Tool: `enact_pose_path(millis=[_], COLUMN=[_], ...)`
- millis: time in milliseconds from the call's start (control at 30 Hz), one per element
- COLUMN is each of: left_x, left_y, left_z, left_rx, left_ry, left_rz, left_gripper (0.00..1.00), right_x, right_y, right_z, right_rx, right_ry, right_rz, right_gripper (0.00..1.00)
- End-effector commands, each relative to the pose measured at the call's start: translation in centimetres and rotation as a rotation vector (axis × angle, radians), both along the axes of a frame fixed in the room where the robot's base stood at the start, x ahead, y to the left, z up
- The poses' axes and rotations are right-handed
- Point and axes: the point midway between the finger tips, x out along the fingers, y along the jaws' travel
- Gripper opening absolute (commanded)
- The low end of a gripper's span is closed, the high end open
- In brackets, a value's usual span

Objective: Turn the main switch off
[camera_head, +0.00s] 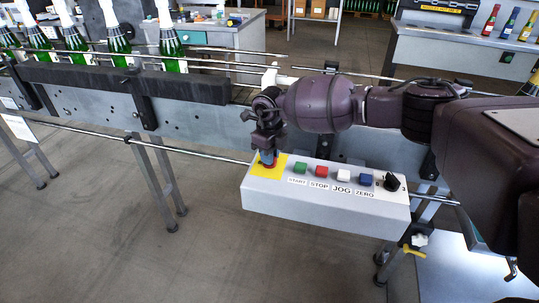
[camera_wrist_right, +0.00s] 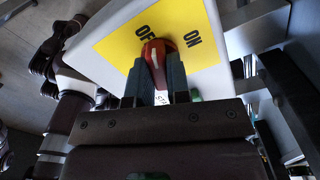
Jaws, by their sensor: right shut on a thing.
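The main switch is a red knob (camera_wrist_right: 158,60) on a yellow plate (camera_wrist_right: 115,45) marked OFF and ON in the right wrist view. Its far end lies close by the OFF lettering; the rest is partly hidden between the fingers. In the head view the yellow plate (camera_head: 259,171) is at the left end of the white control box (camera_head: 320,212). My right gripper (camera_head: 267,157) is over that plate, pointing down. In the wrist view its two fingers (camera_wrist_right: 157,75) are shut on the red knob. My left gripper is not in view.
Along the box are a green START button (camera_head: 300,168), a red STOP button (camera_head: 321,171), a white JOG button (camera_head: 343,175), a blue ZERO button (camera_head: 365,179) and a black selector (camera_head: 393,182). Behind runs a conveyor (camera_head: 190,115) with several foil-topped bottles (camera_head: 172,50) at left.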

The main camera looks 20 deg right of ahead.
Motion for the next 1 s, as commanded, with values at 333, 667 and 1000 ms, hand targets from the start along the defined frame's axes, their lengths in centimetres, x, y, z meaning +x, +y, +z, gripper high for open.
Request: enact_pose_path(millis=[333, 667, 1000], left_x=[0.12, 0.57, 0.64], left_y=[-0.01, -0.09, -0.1], left_z=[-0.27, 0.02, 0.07], left_rx=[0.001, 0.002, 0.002], left_ry=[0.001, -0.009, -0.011], left_rz=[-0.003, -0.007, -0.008], left_gripper=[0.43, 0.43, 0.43], right_x=[-0.01, -0.01, -0.01], right_y=[-0.03, -0.01, -0.01], right_z=[-0.13, -0.03, 0.01], right_rx=[0.0, 0.001, 0.0], right_ry=[0.001, 0.001, 0.0], right_rz=[0.246, 0.353, 0.369], right_gripper=[0.0, 0.0, 0.0])
